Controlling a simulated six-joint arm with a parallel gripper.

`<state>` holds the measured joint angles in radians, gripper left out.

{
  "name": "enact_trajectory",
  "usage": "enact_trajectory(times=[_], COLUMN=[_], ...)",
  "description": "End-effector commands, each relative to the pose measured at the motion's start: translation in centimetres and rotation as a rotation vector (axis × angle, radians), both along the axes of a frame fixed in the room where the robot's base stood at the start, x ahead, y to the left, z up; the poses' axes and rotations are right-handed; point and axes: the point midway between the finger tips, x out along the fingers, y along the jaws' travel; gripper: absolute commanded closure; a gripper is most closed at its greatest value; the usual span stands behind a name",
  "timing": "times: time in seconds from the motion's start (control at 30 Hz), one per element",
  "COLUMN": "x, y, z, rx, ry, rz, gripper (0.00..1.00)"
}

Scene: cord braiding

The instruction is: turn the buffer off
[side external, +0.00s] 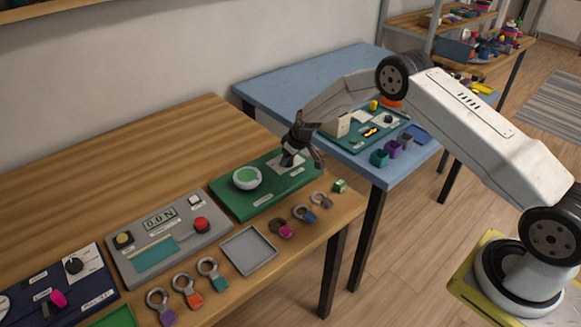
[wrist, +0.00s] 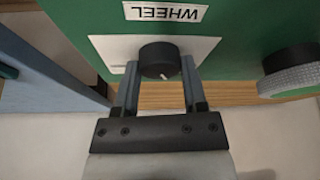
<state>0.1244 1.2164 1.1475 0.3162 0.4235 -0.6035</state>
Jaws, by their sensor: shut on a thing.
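The green buffer board (side external: 225,205) lies on the wooden table, with a round white-rimmed wheel (side external: 247,178) on its left part. In the wrist view, a black knob (wrist: 158,57) with a small pale mark near its lower edge sits on a white plate (wrist: 108,50) of the board. An upside-down "WHEEL" label (wrist: 166,12) is beyond it. My gripper (side external: 291,158) is at the board's far right part, and its fingers (wrist: 159,80) are on both sides of the knob, shut on it. In the side view the gripper mostly hides the knob.
A grey panel (side external: 140,262) with a display and buttons stands left of the board. A grey tray (side external: 249,249) and several ring-shaped tags lie in front. A blue table (side external: 290,75) with another green board and small bins stands behind. The wooden table's back left is clear.

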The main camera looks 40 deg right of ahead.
Motion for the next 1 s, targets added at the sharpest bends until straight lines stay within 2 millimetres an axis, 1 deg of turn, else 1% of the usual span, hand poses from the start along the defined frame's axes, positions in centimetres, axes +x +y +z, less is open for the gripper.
enact_trajectory(times=[0.7, 1.0], x=[0.08, 0.09], y=[-0.24, -0.24], z=[0.00, 0.02], rx=[0.000, -0.001], ry=[0.000, 0.000], rz=[0.390, 0.472], gripper=[1.00, 1.00])
